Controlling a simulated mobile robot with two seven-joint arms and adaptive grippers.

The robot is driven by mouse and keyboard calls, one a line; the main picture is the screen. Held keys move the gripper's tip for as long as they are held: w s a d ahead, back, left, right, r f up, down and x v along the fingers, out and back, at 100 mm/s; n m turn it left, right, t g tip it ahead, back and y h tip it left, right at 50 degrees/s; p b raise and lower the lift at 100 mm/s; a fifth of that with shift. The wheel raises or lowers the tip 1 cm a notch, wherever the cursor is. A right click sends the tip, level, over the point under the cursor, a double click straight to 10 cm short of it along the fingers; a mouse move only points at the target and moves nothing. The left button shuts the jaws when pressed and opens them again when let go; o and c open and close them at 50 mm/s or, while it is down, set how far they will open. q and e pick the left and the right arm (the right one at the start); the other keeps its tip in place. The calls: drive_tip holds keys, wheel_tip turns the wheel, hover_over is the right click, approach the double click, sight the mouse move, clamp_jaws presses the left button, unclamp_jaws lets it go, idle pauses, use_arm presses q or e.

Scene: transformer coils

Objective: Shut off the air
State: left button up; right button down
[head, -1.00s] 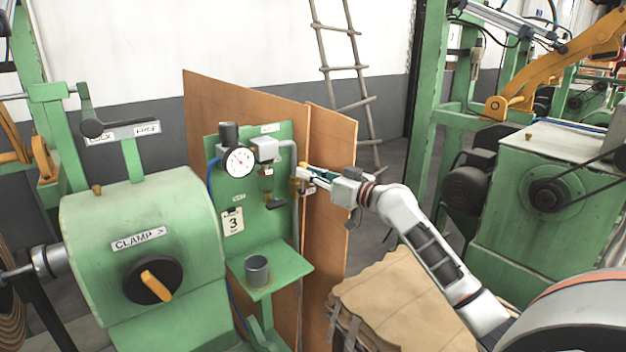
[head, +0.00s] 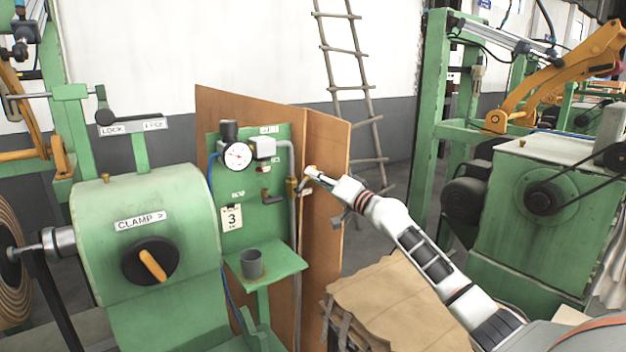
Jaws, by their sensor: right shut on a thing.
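A green panel (head: 258,213) carries a round white gauge (head: 238,156), a grey pipe (head: 296,240) down its right edge and a brass valve (head: 291,186) on that pipe. My right gripper (head: 310,177) is at the valve, just right of the panel edge, and is shut on the valve's handle. The fingers hide most of the handle, so its exact angle is hard to tell. A second small dark tap (head: 271,196) sits on the panel to the left, untouched. My left gripper is not in view.
A green machine with a CLAMP knob (head: 151,261) stands left. A grey cup (head: 251,263) sits on the panel's small shelf (head: 285,262). Brown boards (head: 325,190) stand behind the panel. A cardboard-topped stack (head: 385,300) lies below my right arm.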

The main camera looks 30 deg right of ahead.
drive_tip(key=shift+d+f+m+t+h+p, duration=0.25)
drive_tip(key=shift+f+m+h, duration=0.4)
drive_tip(key=shift+m, duration=1.15)
drive_tip(key=shift+d+f+m+t+h+p, duration=0.15)
drive_tip(key=shift+d+f+m+h, duration=0.2)
drive_tip(key=shift+f+m, duration=1)
drive_tip(key=shift+d+f+m+t+h+p, duration=0.25)
drive_tip(key=shift+m+h, duration=0.25)
drive_tip(key=shift+m, duration=1.75)
drive_tip(key=shift+a, duration=0.1)
drive_tip(key=c, duration=2)
unclamp_jaws()
drive_tip(key=v, duration=1.2)
